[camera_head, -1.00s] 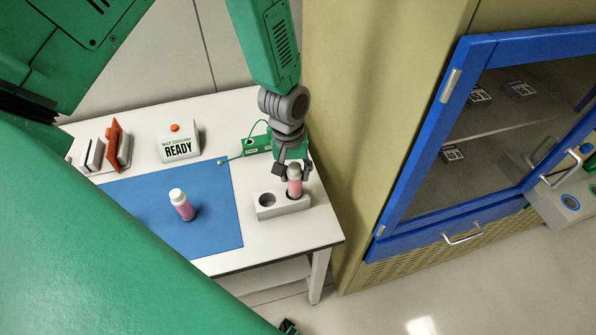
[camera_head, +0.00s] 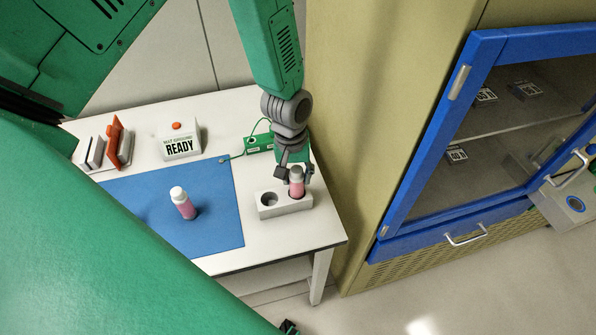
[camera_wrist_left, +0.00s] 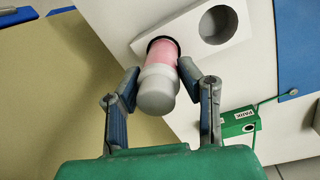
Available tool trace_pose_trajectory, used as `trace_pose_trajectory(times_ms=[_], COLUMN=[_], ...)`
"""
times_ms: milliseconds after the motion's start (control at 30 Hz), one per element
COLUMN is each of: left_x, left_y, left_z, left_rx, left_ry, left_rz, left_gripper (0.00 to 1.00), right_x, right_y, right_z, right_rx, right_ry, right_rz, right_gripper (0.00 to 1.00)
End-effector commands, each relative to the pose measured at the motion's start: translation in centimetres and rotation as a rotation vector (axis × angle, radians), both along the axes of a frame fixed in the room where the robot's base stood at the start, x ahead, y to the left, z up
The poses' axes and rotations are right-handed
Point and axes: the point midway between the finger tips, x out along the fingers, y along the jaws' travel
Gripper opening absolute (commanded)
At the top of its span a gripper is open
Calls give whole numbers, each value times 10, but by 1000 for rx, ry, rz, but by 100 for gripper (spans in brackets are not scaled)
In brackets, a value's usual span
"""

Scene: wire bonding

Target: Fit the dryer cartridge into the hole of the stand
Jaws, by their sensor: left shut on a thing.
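The white stand (camera_head: 268,210) sits at the table's right end and has two round holes. Its left hole (camera_head: 268,199) is empty; the empty hole also shows in the left wrist view (camera_wrist_left: 217,24). A pink dryer cartridge (camera_head: 297,184) with a grey-white cap stands in the right hole, its lower end hidden in the dark opening (camera_wrist_left: 161,44). My left gripper (camera_wrist_left: 158,84) is shut on this cartridge near its cap, reaching down from above. A second pink cartridge (camera_head: 184,204) with a white cap stands upright on the blue mat, apart from the gripper.
The blue mat (camera_head: 130,200) covers the table's middle. A READY box (camera_head: 181,141), a red holder (camera_head: 117,143) and a green PARK box (camera_head: 257,145) stand at the back. A tan cabinet (camera_head: 350,130) with a blue-framed glass door rises close to the right.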

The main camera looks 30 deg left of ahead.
Motion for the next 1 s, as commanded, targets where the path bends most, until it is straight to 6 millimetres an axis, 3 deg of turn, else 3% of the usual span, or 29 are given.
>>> trace_pose_trajectory(times_ms=[967, 1000], left_x=[0, 0], left_y=[0, 0], left_z=[-25, -24], left_rx=[0, 1], left_ry=[0, -1], left_rz=[1, 1], left_gripper=[0, 46], right_x=[0, 0], right_y=[0, 0], right_z=[-15, -14], right_rx=[0, 0], right_ry=[0, 0], right_rz=[0, 0], right_gripper=[40, 40])
